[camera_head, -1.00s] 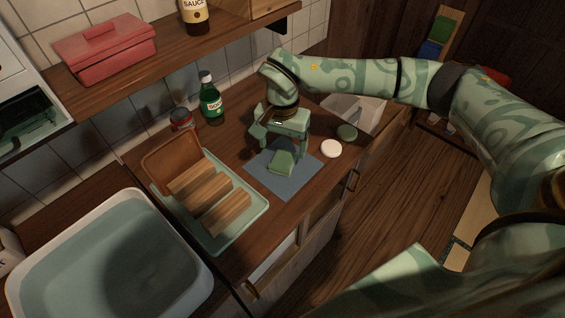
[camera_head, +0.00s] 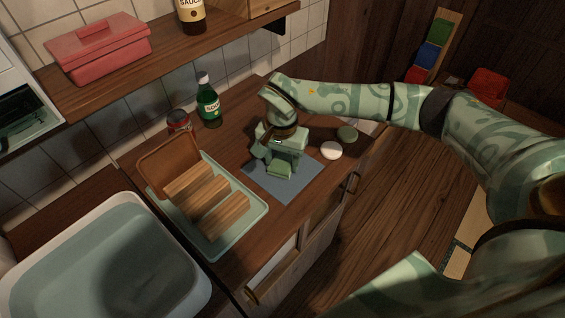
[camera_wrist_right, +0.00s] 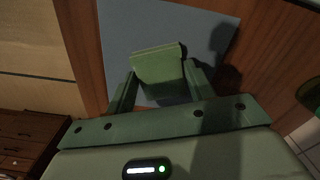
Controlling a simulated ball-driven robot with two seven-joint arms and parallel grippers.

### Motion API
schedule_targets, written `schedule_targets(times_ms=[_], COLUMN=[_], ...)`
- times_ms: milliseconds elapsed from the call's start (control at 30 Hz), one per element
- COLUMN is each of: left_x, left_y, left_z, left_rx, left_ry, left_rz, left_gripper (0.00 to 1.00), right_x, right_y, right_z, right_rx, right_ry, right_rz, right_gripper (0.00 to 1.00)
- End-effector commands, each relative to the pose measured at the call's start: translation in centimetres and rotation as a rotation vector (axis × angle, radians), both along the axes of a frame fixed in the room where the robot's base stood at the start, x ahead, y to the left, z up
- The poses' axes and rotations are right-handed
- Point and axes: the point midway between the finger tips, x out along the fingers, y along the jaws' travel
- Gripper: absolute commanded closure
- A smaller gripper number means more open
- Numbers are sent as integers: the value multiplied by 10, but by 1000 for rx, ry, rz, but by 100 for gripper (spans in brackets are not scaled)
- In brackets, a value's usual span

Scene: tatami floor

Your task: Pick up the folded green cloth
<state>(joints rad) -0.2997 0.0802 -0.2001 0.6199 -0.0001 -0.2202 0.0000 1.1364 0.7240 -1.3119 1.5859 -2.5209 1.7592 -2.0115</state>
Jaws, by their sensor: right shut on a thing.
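The folded green cloth (camera_head: 279,171) is over the blue-grey mat (camera_head: 288,188) on the wooden counter. My right gripper (camera_head: 281,160) reaches down over the mat and is shut on the cloth. In the right wrist view the cloth (camera_wrist_right: 157,64) sits between the two fingers of my right gripper (camera_wrist_right: 160,80), with the mat (camera_wrist_right: 190,30) behind it. I cannot tell whether the cloth touches the mat. My left gripper is not in view.
A green bottle (camera_head: 208,102) and a red-lidded jar (camera_head: 179,121) stand behind. A white disc (camera_head: 331,150) and a green disc (camera_head: 347,134) lie to the right. A basin (camera_head: 105,260) is at lower left.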

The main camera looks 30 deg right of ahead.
Motion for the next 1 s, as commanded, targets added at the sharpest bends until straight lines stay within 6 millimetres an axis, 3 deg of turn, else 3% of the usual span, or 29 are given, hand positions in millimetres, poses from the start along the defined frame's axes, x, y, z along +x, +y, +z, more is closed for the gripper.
schedule_targets(times_ms=[267,433,667,800,1000], left_x=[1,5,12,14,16], left_y=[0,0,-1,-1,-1], left_z=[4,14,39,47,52], left_rx=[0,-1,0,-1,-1], left_ry=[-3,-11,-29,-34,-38], left_rz=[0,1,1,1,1], left_gripper=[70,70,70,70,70], right_x=[0,0,-50,-90,-126], right_y=[0,0,-6,-10,-13], right_z=[10,39,98,112,126], right_rx=[0,0,0,0,0], right_ry=[-3,-6,-7,-1,0], right_rz=[0,0,3,2,1], right_gripper=[72,72,72,72,72])
